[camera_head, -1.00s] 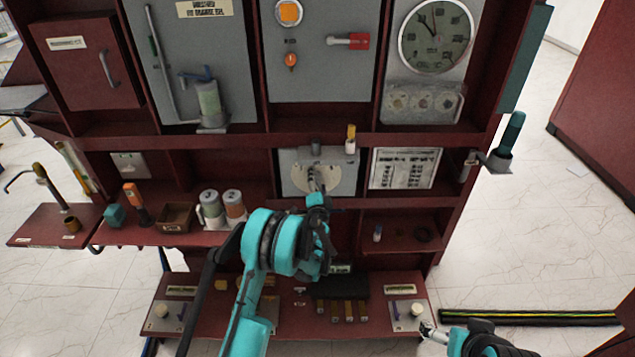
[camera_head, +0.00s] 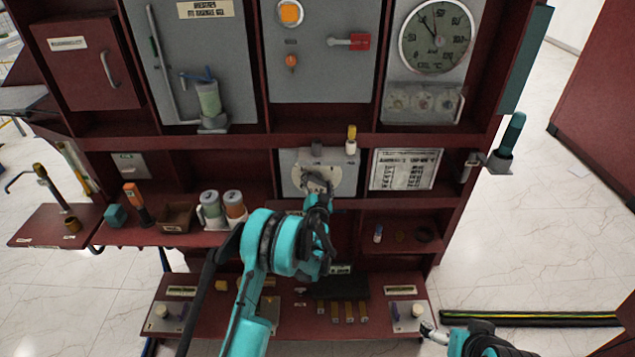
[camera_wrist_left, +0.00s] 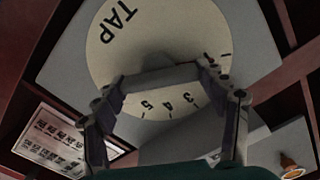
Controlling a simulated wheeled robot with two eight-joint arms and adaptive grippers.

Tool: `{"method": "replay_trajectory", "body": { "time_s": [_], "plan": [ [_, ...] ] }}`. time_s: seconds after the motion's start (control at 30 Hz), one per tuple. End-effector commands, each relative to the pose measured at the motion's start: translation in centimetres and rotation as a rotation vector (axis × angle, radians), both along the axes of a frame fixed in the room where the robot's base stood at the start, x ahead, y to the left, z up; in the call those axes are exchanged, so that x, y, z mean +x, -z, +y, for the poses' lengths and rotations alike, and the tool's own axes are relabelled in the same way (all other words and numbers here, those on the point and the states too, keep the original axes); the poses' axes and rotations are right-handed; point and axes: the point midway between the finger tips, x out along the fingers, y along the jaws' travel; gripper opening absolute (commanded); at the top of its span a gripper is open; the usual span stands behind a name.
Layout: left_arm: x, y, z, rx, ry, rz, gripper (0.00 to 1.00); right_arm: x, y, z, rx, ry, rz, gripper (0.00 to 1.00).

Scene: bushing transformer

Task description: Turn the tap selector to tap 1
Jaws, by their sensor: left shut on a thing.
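The tap selector is a grey handle (camera_wrist_left: 160,76) on a cream dial (camera_head: 302,178) on a grey panel in the middle of the cabinet. In the left wrist view the dial (camera_wrist_left: 120,62) shows the word TAP and numbers, with 3, 4 and 5 readable near the handle. My left gripper (camera_head: 318,186) reaches up to the dial from below. In the left wrist view it (camera_wrist_left: 162,82) is shut on the handle, which spans between its fingers. Which number the pointer marks is hidden. My right gripper (camera_head: 432,333) is low at the right, away from the dial; its fingers are too small to judge.
A yellow-topped item (camera_head: 351,140) stands just right above the dial. A printed chart (camera_head: 404,169) is to the right. Jars (camera_head: 234,205) and a small box (camera_head: 177,217) stand on the shelf at left. A lower bench (camera_head: 372,325) lies below my left arm.

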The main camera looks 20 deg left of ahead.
Motion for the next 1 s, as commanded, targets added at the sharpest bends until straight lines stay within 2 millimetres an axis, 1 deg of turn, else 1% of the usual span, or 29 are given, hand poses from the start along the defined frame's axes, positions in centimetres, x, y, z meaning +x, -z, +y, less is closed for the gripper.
{"method": "replay_trajectory", "body": {
  "time_s": [0.47,0.5,0.53,0.57,0.87,0.97,1.0],
  "plan": [
    [-0.05,0.08,-0.01,-0.015,0.0,-0.004,0.43,0.0,0.02,0.0,0.0,0.0,0.0,0.93],
    [-0.05,0.08,-0.01,-0.015,0.0,-0.004,0.8,0.0,0.02,0.0,0.0,0.0,0.0,0.93],
    [-0.05,0.08,-0.01,-0.014,0.0,-0.004,0.88,0.0,0.02,0.0,0.0,0.0,0.0,0.93],
    [-0.04,0.08,-0.01,-0.014,0.0,-0.004,0.93,0.0,0.02,0.0,0.0,0.0,0.0,0.93],
    [-0.05,0.04,-0.02,-0.012,0.0,-0.004,0.93,0.0,0.01,0.0,0.0,0.0,0.0,0.93],
    [-0.53,0.02,-0.18,-0.013,0.001,-0.003,0.93,0.01,0.01,0.0,0.0,0.0,0.0,0.93],
    [-0.97,0.02,-0.32,-0.013,0.001,-0.003,0.93,0.01,0.01,0.0,0.0,0.0,0.0,0.93]
  ]
}}
